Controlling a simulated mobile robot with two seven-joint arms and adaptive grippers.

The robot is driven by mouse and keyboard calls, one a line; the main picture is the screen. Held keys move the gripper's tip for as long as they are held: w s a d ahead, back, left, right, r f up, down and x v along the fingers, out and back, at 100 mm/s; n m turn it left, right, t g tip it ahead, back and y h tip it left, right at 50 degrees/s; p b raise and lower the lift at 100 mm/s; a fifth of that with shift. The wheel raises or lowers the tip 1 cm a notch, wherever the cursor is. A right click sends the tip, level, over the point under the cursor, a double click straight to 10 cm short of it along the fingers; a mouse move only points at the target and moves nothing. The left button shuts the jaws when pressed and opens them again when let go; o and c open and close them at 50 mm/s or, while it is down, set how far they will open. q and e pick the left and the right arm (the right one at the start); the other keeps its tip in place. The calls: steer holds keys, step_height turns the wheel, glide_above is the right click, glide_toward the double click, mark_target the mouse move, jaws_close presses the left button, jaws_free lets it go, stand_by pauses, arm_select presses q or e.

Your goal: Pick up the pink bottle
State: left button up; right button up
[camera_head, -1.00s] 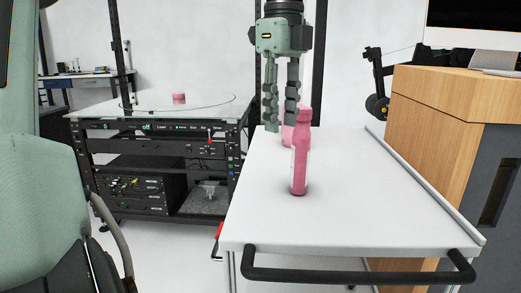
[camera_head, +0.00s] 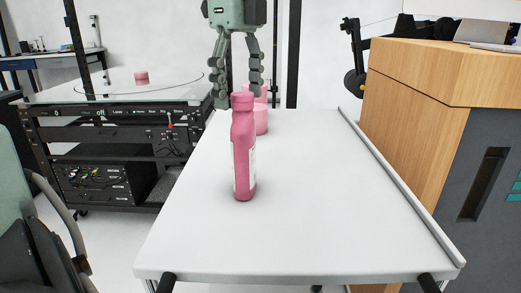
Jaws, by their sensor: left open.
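The pink bottle (camera_head: 243,155) stands upright on the white cart top (camera_head: 320,210), with a white label on its right side. My left gripper (camera_head: 239,93) hangs from the top of the view, fingers pointing down and spread apart. Its fingertips are at about the height of the bottle's cap in the picture, one to each side of it. The cap overlaps the space between them; I cannot tell how far apart in depth they are. The gripper is open and holds nothing. My right gripper is not in view.
Another pink container (camera_head: 261,120) stands behind the bottle, partly hidden. A turntable (camera_head: 95,88) with a small pink item (camera_head: 141,78) is on a black rack at left. A wooden cabinet (camera_head: 410,130) stands at right. The cart's right half is clear.

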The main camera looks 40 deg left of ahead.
mark_target(242, 115)
arm_select(q)
steer(key=shift+o, duration=1.1)
steer(key=f, duration=0.4)
steer(key=shift+s+d+f, duration=0.15)
steer(key=shift+d+f, duration=0.15)
steer(key=shift+d, duration=0.1)
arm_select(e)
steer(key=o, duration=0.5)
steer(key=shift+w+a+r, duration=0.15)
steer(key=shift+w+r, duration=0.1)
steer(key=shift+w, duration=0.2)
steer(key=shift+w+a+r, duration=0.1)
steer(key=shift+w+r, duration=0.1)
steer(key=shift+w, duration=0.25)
arm_select(q)
step_height(242, 115, down, 2)
steer(key=shift+f, duration=0.15)
steer(key=c, duration=1.5)
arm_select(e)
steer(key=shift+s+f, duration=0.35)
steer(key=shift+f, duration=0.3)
